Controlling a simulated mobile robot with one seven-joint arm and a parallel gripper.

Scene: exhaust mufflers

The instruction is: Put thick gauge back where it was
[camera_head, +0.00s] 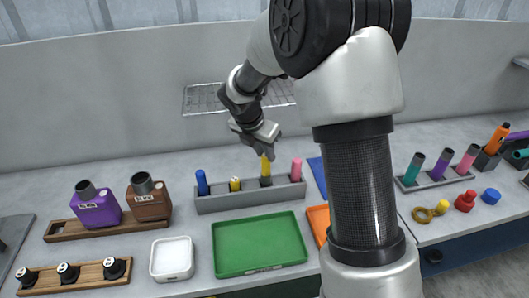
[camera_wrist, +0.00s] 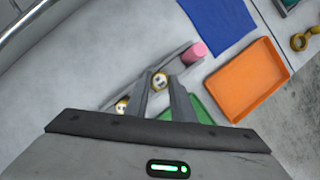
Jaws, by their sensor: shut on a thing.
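My gripper (camera_head: 265,153) is shut on a yellow gauge (camera_head: 265,167) and points down over the grey gauge rack (camera_head: 250,200). The held gauge is upright, with a dark lower part at the rack's top, between a short yellow gauge (camera_head: 235,184) and a pink gauge (camera_head: 297,168). I cannot tell whether it is inside a hole. A blue gauge (camera_head: 202,182) stands at the rack's left end. In the wrist view the gripper fingers (camera_wrist: 162,92) close around the yellow gauge's round pale top (camera_wrist: 159,79). The pink gauge (camera_wrist: 195,50) shows beside it.
A green tray (camera_head: 260,240) lies in front of the rack, an orange tray (camera_wrist: 250,80) to its right. A white dish (camera_head: 172,258) and a wooden stand with purple (camera_head: 97,210) and brown (camera_head: 149,200) mufflers are at left. A wire rack (camera_head: 205,98) is behind.

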